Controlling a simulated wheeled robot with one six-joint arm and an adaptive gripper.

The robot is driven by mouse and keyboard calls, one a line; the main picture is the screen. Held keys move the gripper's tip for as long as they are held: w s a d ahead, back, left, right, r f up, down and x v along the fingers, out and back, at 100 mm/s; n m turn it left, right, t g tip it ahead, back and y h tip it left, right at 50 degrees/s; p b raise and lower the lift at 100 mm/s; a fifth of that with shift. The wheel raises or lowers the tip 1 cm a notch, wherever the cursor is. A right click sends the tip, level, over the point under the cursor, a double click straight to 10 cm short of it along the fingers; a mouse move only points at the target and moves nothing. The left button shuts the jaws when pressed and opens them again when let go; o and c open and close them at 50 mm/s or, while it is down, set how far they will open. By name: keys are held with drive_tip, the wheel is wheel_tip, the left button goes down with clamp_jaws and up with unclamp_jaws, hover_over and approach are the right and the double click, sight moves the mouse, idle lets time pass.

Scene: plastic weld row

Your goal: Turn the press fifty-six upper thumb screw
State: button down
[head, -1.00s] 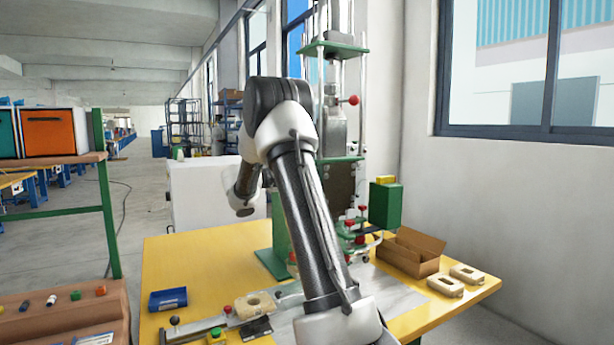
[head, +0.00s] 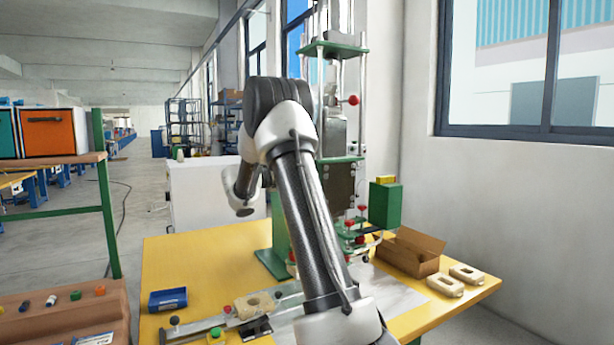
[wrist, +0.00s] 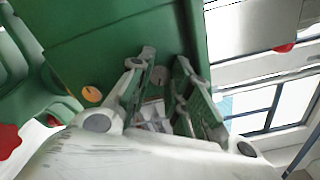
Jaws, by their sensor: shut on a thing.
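The press (head: 280,235) is a tall green-framed machine with clear rods and red knobs, standing at the back of the yellow table. My gripper (wrist: 164,58) shows in the wrist view against a green face of the press. Its two fingers are close together, shut on a small grey round piece (wrist: 158,77) that looks like the thumb screw; the fingers partly cover it. An orange-brass disc (wrist: 92,94) sits apart on the same green face, left of the fingers. In the head view my arm hides the gripper and the screw.
The yellow table (head: 200,255) holds a blue box (head: 167,299), a long metal fixture (head: 205,325), an open cardboard box (head: 410,252) and two beige parts (head: 446,287). A green box (head: 385,205) juts from the press's right side.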

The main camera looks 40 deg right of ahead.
drive_tip(key=shift+f+m, duration=0.1)
drive_tip(key=shift+m, duration=14.8)
drive_tip(key=c, duration=1.5)
unclamp_jaws()
drive_tip(key=shift+c, duration=0.2)
drive_tip(key=v, duration=1.2)
